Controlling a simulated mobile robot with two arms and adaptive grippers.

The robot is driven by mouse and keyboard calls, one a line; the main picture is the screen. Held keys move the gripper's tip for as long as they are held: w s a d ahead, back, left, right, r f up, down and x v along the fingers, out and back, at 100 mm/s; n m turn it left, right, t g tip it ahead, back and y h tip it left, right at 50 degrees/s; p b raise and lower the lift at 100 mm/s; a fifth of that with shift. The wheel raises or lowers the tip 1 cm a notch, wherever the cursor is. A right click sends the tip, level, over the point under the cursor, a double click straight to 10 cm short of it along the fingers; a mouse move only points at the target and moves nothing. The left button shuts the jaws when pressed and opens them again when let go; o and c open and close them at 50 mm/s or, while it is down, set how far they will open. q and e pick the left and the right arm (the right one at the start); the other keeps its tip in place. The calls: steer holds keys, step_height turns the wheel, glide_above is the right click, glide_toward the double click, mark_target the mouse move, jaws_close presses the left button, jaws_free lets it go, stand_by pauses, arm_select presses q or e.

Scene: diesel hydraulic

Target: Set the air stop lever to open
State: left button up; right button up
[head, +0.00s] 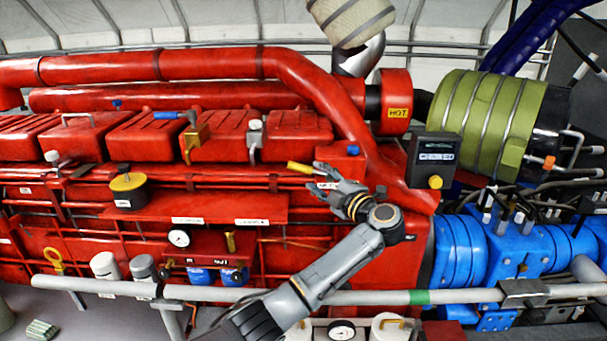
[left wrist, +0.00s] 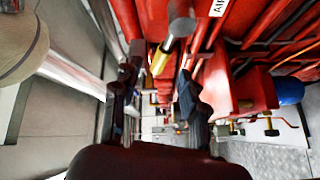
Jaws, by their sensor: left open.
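The air stop lever (head: 300,168) appears to be the short yellow handle on the red engine, left of my left gripper's fingertips. Its label is too small to read in the head view. In the left wrist view a yellow handle (left wrist: 159,62) shows between the fingers, towards their far ends, beside a grey rod with a round end. A white label (left wrist: 218,7) there reads "AIR", cut off by the frame edge. My left gripper (head: 315,179) is open and empty, and also shows in the left wrist view (left wrist: 155,88). I cannot tell whether it touches the handle. My right gripper is not in view.
A red pipe (head: 330,95) curves down above the gripper. A black box (head: 433,158) with a yellow knob stands to its right. A blue-handled lever (head: 172,115) is further left.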

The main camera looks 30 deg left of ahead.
mark_target(305, 171)
arm_select(q)
steer(key=b+x, duration=0.2)
steer(key=x, duration=0.4)
steer(key=shift+a+f, duration=0.2)
steer(key=shift+a, duration=0.05)
steer(key=shift+w+a, duration=0.25)
steer(key=shift+a, duration=0.1)
steer(key=shift+r, duration=0.1)
jaws_close()
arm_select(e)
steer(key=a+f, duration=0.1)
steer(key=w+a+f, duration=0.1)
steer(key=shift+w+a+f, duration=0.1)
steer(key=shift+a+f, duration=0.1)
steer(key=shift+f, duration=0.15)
